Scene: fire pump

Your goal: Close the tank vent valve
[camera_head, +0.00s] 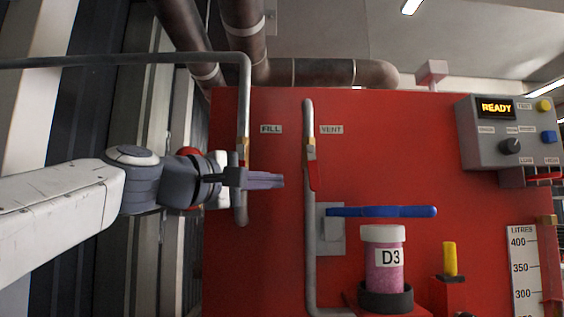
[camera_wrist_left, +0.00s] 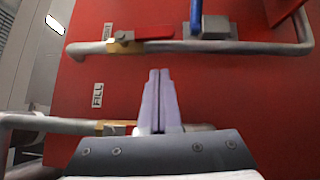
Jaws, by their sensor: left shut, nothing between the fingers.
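The tank vent valve is a brass body (camera_head: 309,147) with a red lever (camera_head: 312,176), on a vertical grey pipe beside the VENT label (camera_head: 331,129). The lever points down, roughly along the pipe. In the left wrist view, the brass body (camera_wrist_left: 122,43) and red lever (camera_wrist_left: 153,32) lie along the upper pipe. My left gripper (camera_head: 282,181) is shut and empty, left of the lever and apart from it. Its shut fingers also show in the left wrist view (camera_wrist_left: 159,78), between the two pipes. My right gripper is not in view.
The fill valve (camera_head: 243,148) on the left pipe is partly behind my left gripper. Right of the vent pipe are a blue lever (camera_head: 382,211), a D3 jar (camera_head: 384,262), a yellow handle (camera_head: 449,258) and a control box reading READY (camera_head: 508,132).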

